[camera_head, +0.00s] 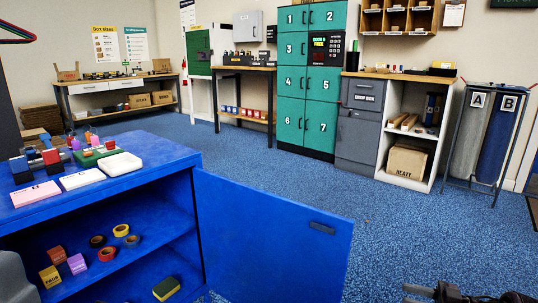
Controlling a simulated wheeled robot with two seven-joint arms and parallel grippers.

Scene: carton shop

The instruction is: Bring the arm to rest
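My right gripper (418,294) shows at the bottom right edge, dark and partly cut off by the frame. It is low over the blue carpet, to the right of the open cabinet door, and apart from it. I see no object at its tips, but too little shows to tell whether it is open or shut. My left gripper is not in view.
A blue cabinet (150,153) stands at the left, its door (270,240) swung open to the right. Tape rolls and small boxes lie inside; trays and blocks on top. Teal lockers (291,82) and a grey drop box (358,125) stand behind. The carpet (400,220) between is clear.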

